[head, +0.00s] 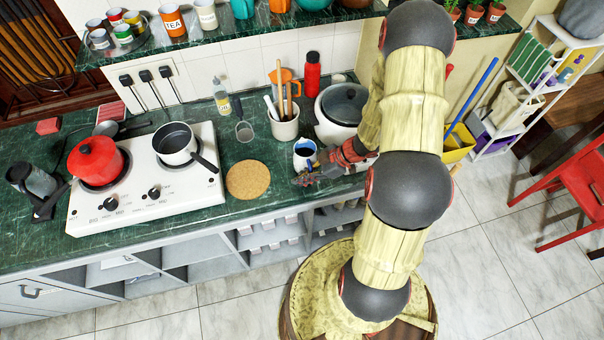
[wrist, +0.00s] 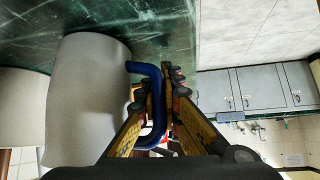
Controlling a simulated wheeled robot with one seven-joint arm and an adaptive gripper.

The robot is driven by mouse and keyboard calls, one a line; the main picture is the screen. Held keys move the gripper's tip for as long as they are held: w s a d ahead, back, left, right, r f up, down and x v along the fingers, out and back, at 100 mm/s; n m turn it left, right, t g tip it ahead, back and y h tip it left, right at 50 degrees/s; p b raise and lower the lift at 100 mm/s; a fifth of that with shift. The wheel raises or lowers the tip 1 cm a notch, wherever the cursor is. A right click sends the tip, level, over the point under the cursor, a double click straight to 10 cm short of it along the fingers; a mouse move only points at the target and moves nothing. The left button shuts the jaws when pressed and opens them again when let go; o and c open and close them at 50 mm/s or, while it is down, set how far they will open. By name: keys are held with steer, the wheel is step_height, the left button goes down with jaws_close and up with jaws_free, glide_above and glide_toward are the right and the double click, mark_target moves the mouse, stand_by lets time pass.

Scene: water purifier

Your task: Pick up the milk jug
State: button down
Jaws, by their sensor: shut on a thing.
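The milk jug is white with a blue rim and blue handle; in the head view the milk jug (head: 303,150) is near the counter's front edge, right of the utensil pot. In the wrist view the jug's white body (wrist: 88,100) fills the left side and its blue handle (wrist: 158,118) runs between my fingers. My gripper (head: 318,172) is shut on the handle; it also shows in the wrist view (wrist: 160,112). My gripper and arm hide part of the jug in the head view. I cannot tell whether its base touches the counter.
A white pot of utensils (head: 285,128) stands just left of the jug, and a white cooker with a dark lid (head: 343,104) behind it on the right. A cork mat (head: 247,180) lies on the green counter (head: 215,215) to the left, beside the stove (head: 145,195).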

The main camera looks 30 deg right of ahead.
steer(key=shift+r, duration=0.55)
steer(key=s+d+r+p, duration=0.5)
steer(key=s+d+r, duration=0.3)
steer(key=s+r, duration=0.3)
steer(key=shift+d+r, duration=0.15)
steer(key=shift+r, duration=0.1)
